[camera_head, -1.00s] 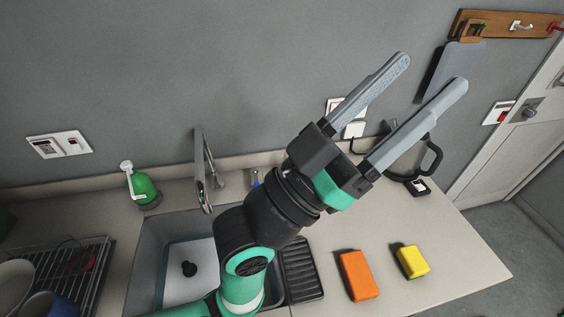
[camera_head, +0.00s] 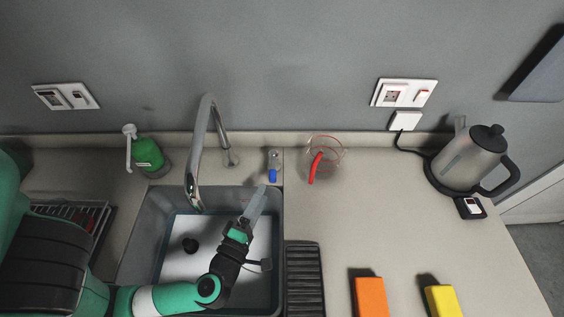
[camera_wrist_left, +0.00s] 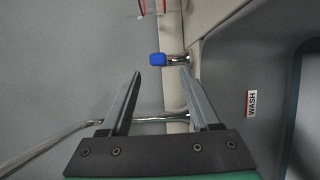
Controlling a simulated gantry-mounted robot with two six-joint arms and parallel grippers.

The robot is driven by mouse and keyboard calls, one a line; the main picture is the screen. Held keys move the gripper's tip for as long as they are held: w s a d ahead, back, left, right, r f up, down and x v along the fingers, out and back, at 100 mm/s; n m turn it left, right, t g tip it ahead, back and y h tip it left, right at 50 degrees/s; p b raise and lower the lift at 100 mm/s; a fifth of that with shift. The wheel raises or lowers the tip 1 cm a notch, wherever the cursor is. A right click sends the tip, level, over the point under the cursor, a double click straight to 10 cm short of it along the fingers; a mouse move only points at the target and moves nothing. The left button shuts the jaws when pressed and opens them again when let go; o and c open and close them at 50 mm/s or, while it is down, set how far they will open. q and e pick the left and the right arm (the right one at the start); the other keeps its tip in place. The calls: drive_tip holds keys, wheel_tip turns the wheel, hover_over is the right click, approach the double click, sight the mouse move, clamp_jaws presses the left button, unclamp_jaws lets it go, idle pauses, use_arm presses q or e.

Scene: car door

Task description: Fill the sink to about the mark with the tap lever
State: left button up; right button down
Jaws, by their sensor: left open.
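The sink (camera_head: 145,235) is grey with a pale floor; I cannot make out water in it. A chrome tap spout (camera_head: 197,150) arches over its back edge. The tap lever (camera_head: 272,174), with a blue tip, stands behind the sink's back right corner; it also shows in the left wrist view (camera_wrist_left: 158,59). My left gripper (camera_head: 259,197) is open and empty over the right part of the sink. Its fingers point toward the lever, which appears just ahead of the fingertips (camera_wrist_left: 160,72). A WASH label (camera_wrist_left: 252,103) is on the sink's inner wall. My right gripper is not seen.
A black plug-like piece (camera_head: 190,244) is in the sink. A clear jug with a red handle (camera_head: 316,167) stands right of the lever, and a kettle (camera_head: 470,160) farther right. A green soap bottle (camera_head: 147,153) stands left. Orange (camera_head: 370,298) and yellow (camera_head: 442,300) sponges lie front right.

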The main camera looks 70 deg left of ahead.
sight(273, 165)
use_arm(q)
drive_tip(key=p+x, duration=0.1)
drive_tip(key=x, duration=1)
drive_tip(key=shift+w, duration=0.15)
clamp_jaws()
idle(1.0)
